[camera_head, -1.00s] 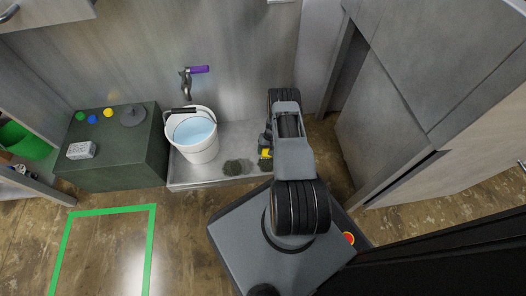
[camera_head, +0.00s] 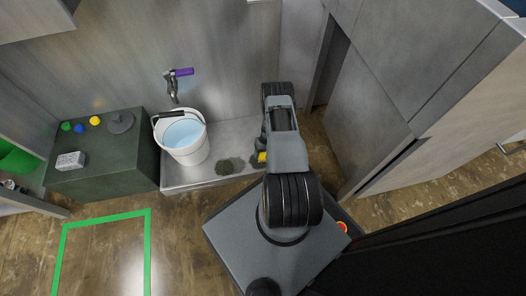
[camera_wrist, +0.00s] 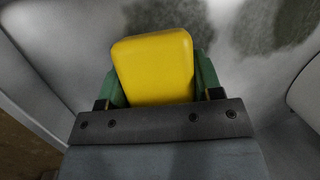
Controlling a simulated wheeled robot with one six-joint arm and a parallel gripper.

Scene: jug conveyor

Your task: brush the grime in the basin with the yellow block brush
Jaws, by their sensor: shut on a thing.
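The yellow block brush (camera_head: 262,156) is in my gripper, low over the right part of the grey basin (camera_head: 235,132). In the wrist view the brush (camera_wrist: 153,62) sits between the green fingers of my gripper (camera_wrist: 157,78), which are shut on it. Dark grime (camera_head: 229,166) lies on the basin floor right of the bucket, with another patch (camera_head: 255,162) partly hidden by the brush. In the wrist view grime patches (camera_wrist: 160,14) lie beyond the brush and to its right (camera_wrist: 262,28). The brush's underside is hidden, so I cannot tell whether it touches the floor.
A white bucket of water (camera_head: 186,150) stands in the basin's left part, below a tap with a purple handle (camera_head: 178,74). A dark green cabinet (camera_head: 100,160) stands left of the basin. Grey cupboards (camera_head: 370,100) are on the right. Green tape (camera_head: 148,250) marks the floor.

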